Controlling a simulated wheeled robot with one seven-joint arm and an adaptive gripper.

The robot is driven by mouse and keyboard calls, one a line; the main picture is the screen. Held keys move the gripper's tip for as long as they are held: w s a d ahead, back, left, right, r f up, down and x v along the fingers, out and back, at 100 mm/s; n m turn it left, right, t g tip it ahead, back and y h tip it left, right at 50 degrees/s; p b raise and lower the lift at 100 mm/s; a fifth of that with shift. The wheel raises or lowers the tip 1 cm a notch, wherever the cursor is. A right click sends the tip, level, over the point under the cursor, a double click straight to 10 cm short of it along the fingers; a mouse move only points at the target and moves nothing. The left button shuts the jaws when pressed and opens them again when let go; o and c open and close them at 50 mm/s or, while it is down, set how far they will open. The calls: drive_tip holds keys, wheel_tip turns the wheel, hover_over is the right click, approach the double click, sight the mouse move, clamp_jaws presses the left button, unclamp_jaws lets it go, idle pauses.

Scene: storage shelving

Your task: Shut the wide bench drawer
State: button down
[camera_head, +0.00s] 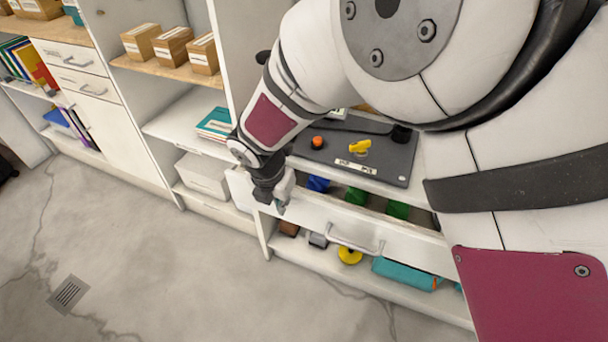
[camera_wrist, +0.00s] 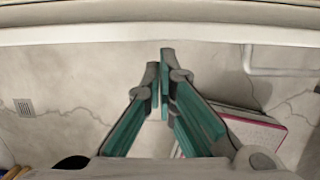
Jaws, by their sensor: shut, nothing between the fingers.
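The wide bench drawer (camera_head: 310,213) is white and stands partly pulled out below the grey board. Blue and green items show inside it, and its bar handle (camera_head: 352,244) is on the front. My gripper (camera_head: 281,208) is shut and empty at the left part of the drawer front, left of the handle; contact cannot be told. In the wrist view, the gripper's teal-padded fingers (camera_wrist: 165,58) come together just below the pale drawer front (camera_wrist: 120,36). The handle also shows there at the right (camera_wrist: 280,72).
A grey board (camera_head: 370,152) with a red button and yellow knob lies on the bench above. An open lower shelf holds a yellow piece (camera_head: 349,255) and a teal item (camera_head: 405,273). A white box (camera_head: 203,176) sits left. The floor (camera_head: 190,280) in front is clear.

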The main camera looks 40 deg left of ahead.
drive_tip(key=shift+w+a, duration=0.2)
drive_tip(key=shift+w, duration=0.55)
drive_tip(key=shift+w+a, duration=0.15)
drive_tip(key=shift+w, duration=0.55)
drive_tip(key=shift+w+a, duration=0.2)
drive_tip(key=shift+w, duration=0.55)
